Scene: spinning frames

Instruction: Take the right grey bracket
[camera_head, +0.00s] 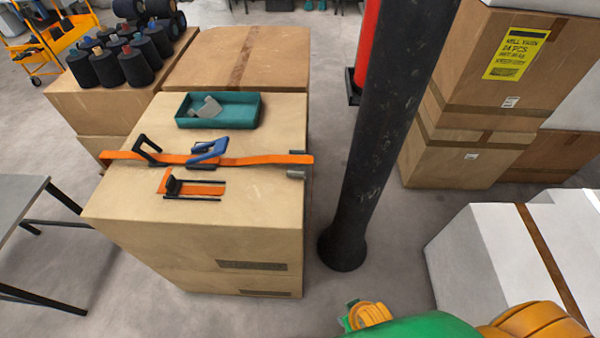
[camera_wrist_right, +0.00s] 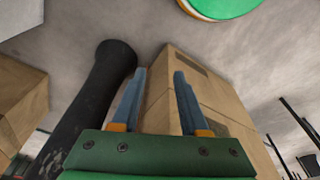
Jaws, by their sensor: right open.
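A grey bracket (camera_head: 207,107) lies inside a teal tray (camera_head: 218,121) on top of the tall cardboard box (camera_head: 250,215). It is the only clearly grey bracket-like piece I make out; I cannot tell whether another lies beside it. My right gripper (camera_wrist_right: 160,75) shows in the right wrist view with its two blue-grey fingers apart and nothing between them. The cardboard box stands beyond the fingers. In the head view my green right arm enters at the bottom right, away from the tray. My left gripper is in neither view.
An orange strap (camera_head: 265,159) with black and blue parts crosses the box top. A black column (camera_head: 375,130) stands just right of the box. Dark spools (camera_head: 105,68) stand behind left. Stacked cartons (camera_head: 465,90) and a white box (camera_head: 490,250) are at right.

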